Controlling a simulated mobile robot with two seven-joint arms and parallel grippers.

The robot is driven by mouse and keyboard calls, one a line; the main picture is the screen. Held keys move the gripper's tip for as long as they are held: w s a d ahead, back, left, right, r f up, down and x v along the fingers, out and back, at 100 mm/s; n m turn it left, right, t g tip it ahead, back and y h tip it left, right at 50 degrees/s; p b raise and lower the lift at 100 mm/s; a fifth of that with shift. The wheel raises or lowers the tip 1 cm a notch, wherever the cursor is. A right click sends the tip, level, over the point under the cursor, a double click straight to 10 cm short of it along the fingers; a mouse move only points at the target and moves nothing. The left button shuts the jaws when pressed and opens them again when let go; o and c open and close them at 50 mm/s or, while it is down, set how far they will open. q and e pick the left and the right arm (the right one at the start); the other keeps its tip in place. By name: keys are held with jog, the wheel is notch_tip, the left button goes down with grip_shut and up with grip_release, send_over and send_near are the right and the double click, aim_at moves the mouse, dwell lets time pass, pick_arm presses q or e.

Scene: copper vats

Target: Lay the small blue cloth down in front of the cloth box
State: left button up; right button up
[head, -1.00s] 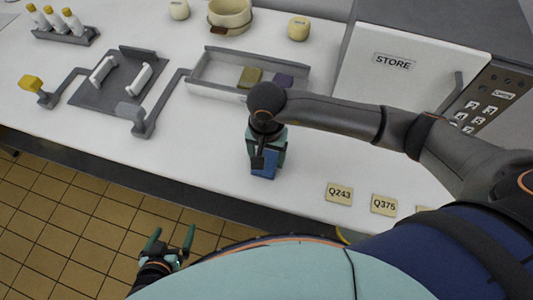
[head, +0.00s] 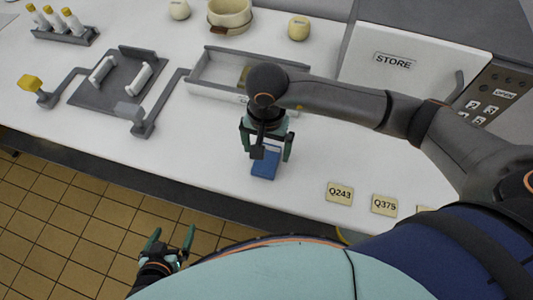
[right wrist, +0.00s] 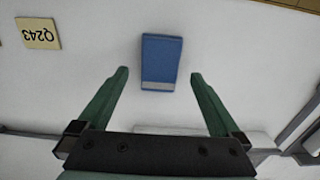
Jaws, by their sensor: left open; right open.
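The small blue cloth (head: 265,164) lies folded flat on the white counter, in front of the cloth box (head: 212,89). My right gripper (head: 266,152) hangs above the cloth with its fingers spread, holding nothing. In the right wrist view the blue cloth (right wrist: 161,60) lies just beyond and between the open fingertips, apart from both. An olive cloth (head: 244,74) shows in the box; my right arm hides the box's right part. My left gripper (head: 172,236) is open and empty, low over the tiled floor in front of the counter.
Tags Q243 (head: 340,193) and Q375 (head: 384,205) lie right of the cloth. A grey stand with white uprights (head: 122,80) is at left, bottles (head: 57,22) behind it. The STORE unit (head: 405,85) stands at right. The counter left of the cloth is clear.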

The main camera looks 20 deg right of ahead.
aim_at(266, 159)
notch_tip(266, 159, up, 8)
jog(key=shift+b, duration=0.3)
